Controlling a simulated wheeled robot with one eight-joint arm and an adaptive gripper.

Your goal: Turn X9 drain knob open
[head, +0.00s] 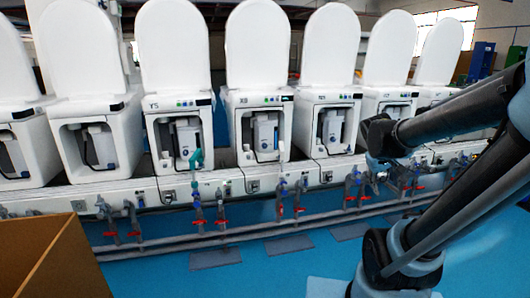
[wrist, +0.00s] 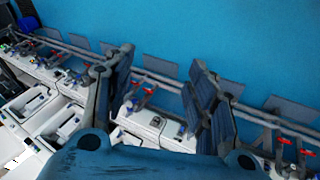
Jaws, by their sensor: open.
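A row of white toilet test units lines the bench in the head view, with small labels such as one on the unit left of centre (head: 181,125); I cannot read for certain which is X9. Red-handled knobs on grey pipework sit below the units, among them a centre pair (head: 299,209) and a pair to its left (head: 221,221). My gripper (wrist: 160,72) is open and empty in the wrist view, its two dark fingers spread wide. Red knobs (wrist: 132,104) show between the fingers, apart from them and beyond them. In the head view my arm's end overlaps the right-hand units.
A horizontal grey rail (head: 150,242) runs along the bench front. Grey plates (head: 215,258) lie on the blue floor (head: 320,262). A brown box (head: 40,262) stands at lower left. A teal fitting (head: 196,159) rises before a left unit. Floor ahead is mostly clear.

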